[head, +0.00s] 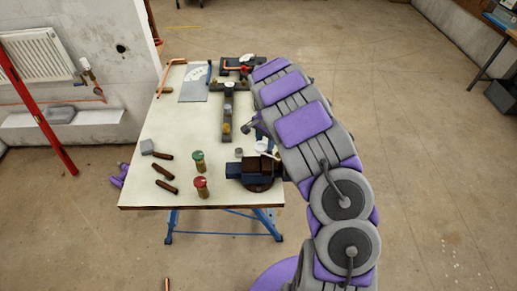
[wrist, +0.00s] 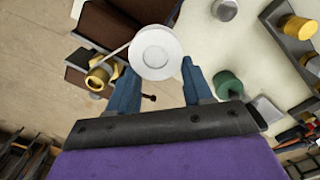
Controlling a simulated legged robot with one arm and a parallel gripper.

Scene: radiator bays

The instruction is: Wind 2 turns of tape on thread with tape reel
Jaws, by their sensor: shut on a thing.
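My gripper (wrist: 159,70) is shut on the white tape reel (wrist: 156,48), its blue fingers on either side of it. In the head view the reel (head: 263,146) is a small white shape beside my arm, just behind the vise. A brass threaded fitting (wrist: 97,76) sits at the dark vise jaws, left of the reel in the wrist view. A thin pale strip of tape (wrist: 116,51) runs from the reel toward the fitting. The reel is apart from the fitting. I cannot tell how much tape is on the thread.
The vise (head: 256,174) is at the front right of the workbench (head: 180,135). Red-topped (head: 201,187) and green-topped (head: 198,162) pieces, a hammer-like tool (head: 152,149) and dark handles lie left of it. A grey rail (head: 228,104) with fittings stands behind. The bench's left side is partly clear.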

